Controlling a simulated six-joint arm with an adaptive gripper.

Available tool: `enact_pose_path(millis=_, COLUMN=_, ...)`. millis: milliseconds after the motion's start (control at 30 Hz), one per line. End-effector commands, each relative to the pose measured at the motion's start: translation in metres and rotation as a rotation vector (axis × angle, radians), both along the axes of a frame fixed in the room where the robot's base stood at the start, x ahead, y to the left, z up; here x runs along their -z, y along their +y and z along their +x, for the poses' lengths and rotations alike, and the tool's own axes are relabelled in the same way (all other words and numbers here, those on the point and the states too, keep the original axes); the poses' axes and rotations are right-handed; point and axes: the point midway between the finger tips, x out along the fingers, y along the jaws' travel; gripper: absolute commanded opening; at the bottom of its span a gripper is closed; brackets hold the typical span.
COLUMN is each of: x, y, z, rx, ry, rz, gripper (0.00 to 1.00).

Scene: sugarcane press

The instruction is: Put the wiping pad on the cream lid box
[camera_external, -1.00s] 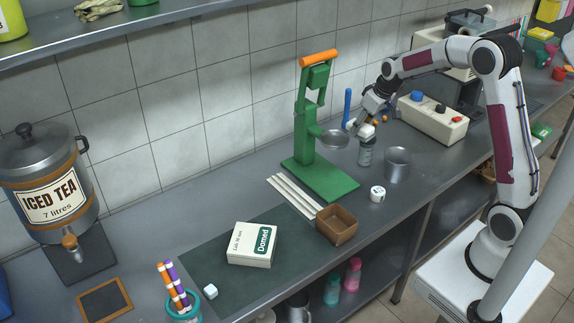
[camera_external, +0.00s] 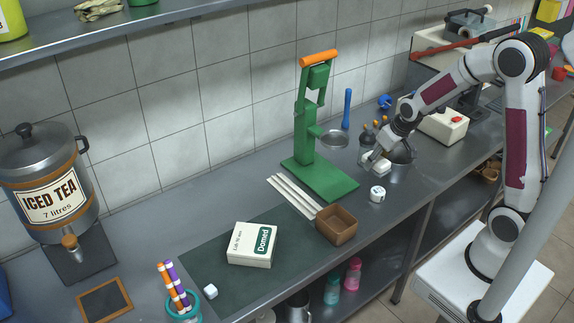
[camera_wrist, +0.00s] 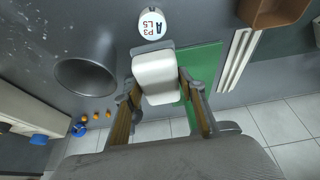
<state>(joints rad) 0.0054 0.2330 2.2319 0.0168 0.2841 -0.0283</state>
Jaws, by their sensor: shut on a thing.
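The white wiping pad (camera_wrist: 158,78) sits between the fingers of my gripper (camera_wrist: 160,92) in the wrist view. My gripper is shut on it. In the external view the pad (camera_external: 382,167) shows at the tip of my gripper (camera_external: 376,160), above the counter beside the metal cup.
The green press (camera_external: 318,170) stands between my gripper and the box. A metal cup (camera_external: 398,165), a white round marked piece (camera_external: 377,194), a brown tray (camera_external: 336,226) and white sticks (camera_external: 292,196) are nearby.

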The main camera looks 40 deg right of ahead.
Motion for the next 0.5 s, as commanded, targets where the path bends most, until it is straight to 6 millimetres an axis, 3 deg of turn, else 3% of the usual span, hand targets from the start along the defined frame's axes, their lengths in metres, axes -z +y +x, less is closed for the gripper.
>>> enact_pose_path(millis=233, x=0.014, y=0.044, z=-0.005, rx=-0.083, ry=0.023, rz=-0.001, gripper=0.18)
enact_pose_path(millis=500, x=0.02, y=0.108, z=0.012, rx=-0.209, ry=0.018, rz=-0.001, gripper=0.18)
